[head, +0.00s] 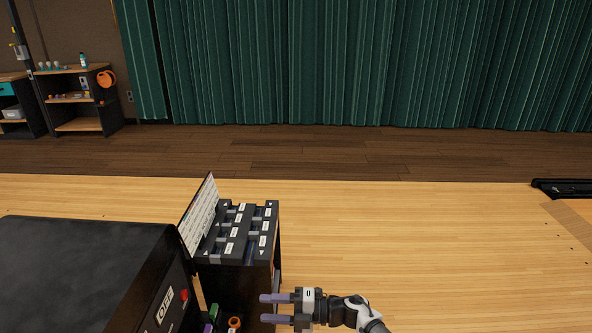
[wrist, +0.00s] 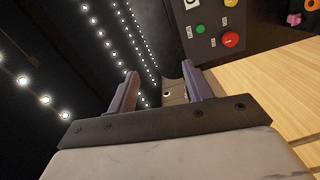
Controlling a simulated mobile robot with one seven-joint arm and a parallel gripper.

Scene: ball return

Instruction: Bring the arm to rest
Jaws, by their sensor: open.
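My gripper (head: 274,308) is at the bottom middle of the head view, with its two purple fingers pointing left. The fingers are apart and nothing shows between them. In the wrist view my gripper (wrist: 160,90) also shows its two fingers spread, with no object held. It is to the right of the black ball return machine (head: 85,265) and in front of the small dark cabinet (head: 255,230). I cannot tell whether it touches either one.
The cabinet top has several labelled slots and an upright white label panel (head: 201,215). Small coloured items sit low beside it. A red button (wrist: 231,40) is on a dark panel. Shelves (head: 82,98) stand at the back left. The wooden floor (head: 430,240) to the right is clear.

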